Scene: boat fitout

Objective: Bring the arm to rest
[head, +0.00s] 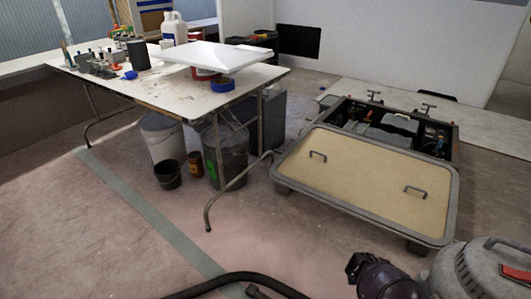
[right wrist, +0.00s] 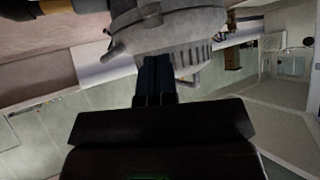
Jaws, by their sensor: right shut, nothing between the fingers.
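My right gripper (right wrist: 155,80) shows in the right wrist view as two dark fingers side by side, closed together with nothing between them. A round grey ribbed machine like a shop vacuum (right wrist: 168,32) appears just beyond the fingertips; whether they touch it I cannot tell. In the head view a grey vacuum-like machine (head: 485,272) stands at the lower right corner. A dark rounded part at the bottom beside it is too unclear to name. My left gripper is not in view.
A folding table (head: 150,90) with bottles, tools and a white panel (head: 208,57) stands at left, buckets (head: 162,138) beneath it. A tan-topped hatch lid (head: 365,180) lies before an open compartment (head: 385,122). A black hose (head: 235,279) crosses the bottom. Floor between is clear.

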